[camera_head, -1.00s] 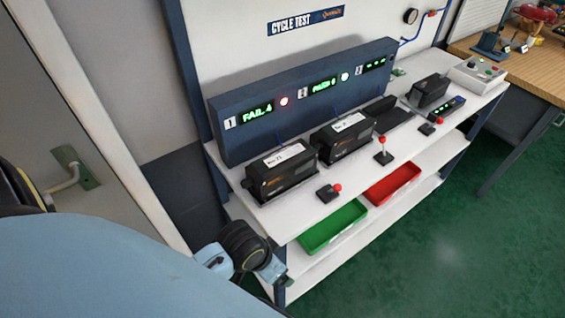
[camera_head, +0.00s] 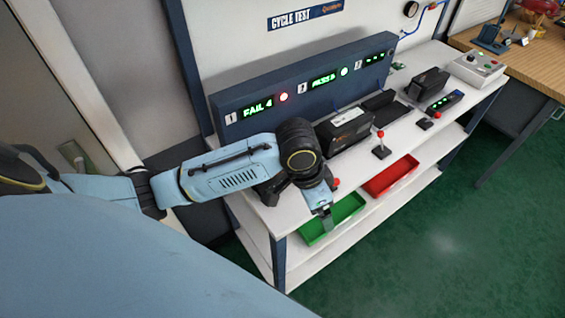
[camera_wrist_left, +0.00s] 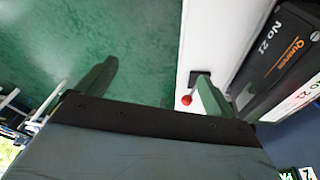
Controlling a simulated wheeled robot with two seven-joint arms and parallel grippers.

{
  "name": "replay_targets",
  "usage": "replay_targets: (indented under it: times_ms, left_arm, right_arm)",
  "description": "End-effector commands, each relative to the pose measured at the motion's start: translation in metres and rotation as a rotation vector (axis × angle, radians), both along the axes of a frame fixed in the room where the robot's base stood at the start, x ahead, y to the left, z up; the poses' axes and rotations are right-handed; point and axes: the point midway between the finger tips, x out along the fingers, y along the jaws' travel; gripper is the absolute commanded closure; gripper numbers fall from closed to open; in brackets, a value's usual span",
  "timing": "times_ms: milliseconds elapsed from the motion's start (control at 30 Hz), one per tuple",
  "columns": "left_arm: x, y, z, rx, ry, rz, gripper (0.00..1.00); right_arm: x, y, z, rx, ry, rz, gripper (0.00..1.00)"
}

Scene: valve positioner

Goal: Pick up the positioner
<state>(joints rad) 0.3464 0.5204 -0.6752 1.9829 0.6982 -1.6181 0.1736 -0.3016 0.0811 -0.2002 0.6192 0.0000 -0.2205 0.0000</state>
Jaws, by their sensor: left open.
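A black positioner marked No 21 (camera_wrist_left: 285,55) lies at the right of the left wrist view, on the white bench. In the head view my left arm hides this positioner at station 1. A second black positioner (camera_head: 345,128) sits at station 2, and a third (camera_head: 428,84) stands farther right. My left gripper (camera_head: 326,218) is over the bench's front edge near the green tray. In the left wrist view the gripper (camera_wrist_left: 157,72) is open with nothing between its fingers; its right finger is beside a red-knobbed lever (camera_wrist_left: 188,99). My right gripper is not in view.
The blue display panel (camera_head: 305,95) behind reads FAIL 4 at station 1 with a red lamp. Another red-knobbed lever (camera_head: 380,145) stands before station 2. A green tray (camera_head: 345,209) and a red tray (camera_head: 391,178) are on the lower shelf. The floor in front is clear.

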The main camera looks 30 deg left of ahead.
Motion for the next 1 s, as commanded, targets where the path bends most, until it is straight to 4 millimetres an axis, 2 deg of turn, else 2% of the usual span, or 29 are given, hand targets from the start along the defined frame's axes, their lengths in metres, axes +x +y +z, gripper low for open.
replay_targets:
  times_ms: [33,100,300,433,567,667,1000]
  left_arm:
    - [0.018,0.014,0.008,0.04,0.008,0.0,0.07]
    - [0.035,0.033,0.019,0.083,0.039,0.013,0.07]
    - [0.077,0.095,0.059,0.174,0.115,0.121,0.07]
    - [0.093,0.126,0.083,0.197,0.148,0.199,0.07]
    - [0.099,0.143,0.097,0.203,0.166,0.247,0.07]
    - [0.101,0.148,0.095,0.204,0.172,0.261,0.07]
    - [0.1,0.147,0.034,0.204,0.174,0.26,0.07]
  right_arm:
    - [0.0,-0.001,0.0,-0.001,0.0,0.0,1.0]
    - [0.001,-0.001,0.0,-0.001,-0.001,0.001,1.0]
    - [0.001,-0.001,0.001,-0.001,-0.002,0.001,1.0]
    - [0.001,-0.001,0.001,-0.001,-0.002,0.001,1.0]
    - [0.002,-0.001,0.001,0.0,-0.003,0.0,1.0]
    - [0.002,-0.001,0.001,0.0,-0.003,0.0,1.0]
    - [0.002,0.0,-0.002,0.0,-0.004,0.0,1.0]
